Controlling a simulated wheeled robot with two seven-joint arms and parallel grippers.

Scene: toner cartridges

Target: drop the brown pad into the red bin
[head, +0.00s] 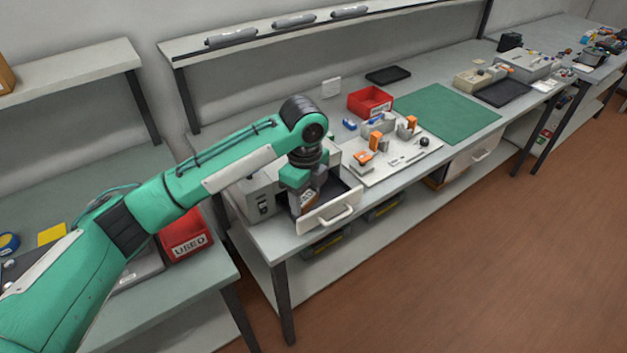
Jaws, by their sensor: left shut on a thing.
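My left gripper (303,203) points down over the open drawer (335,209) of the grey box-shaped machine on the middle bench. It is shut on the small brown pad (308,199), which shows only in part between the fingers. I cannot tell whether the pad touches the drawer. A red bin (185,238) marked "USED" stands on the left bench, partly hidden behind my left arm. Another red bin (370,101) stands farther back on the middle bench. My right gripper is not in view.
A white board (395,163) with orange and grey parts lies right of the drawer. A green mat (447,115) is clear beyond it. A shelf with grey cylinders (293,20) runs above the bench. A gap separates the left and middle benches.

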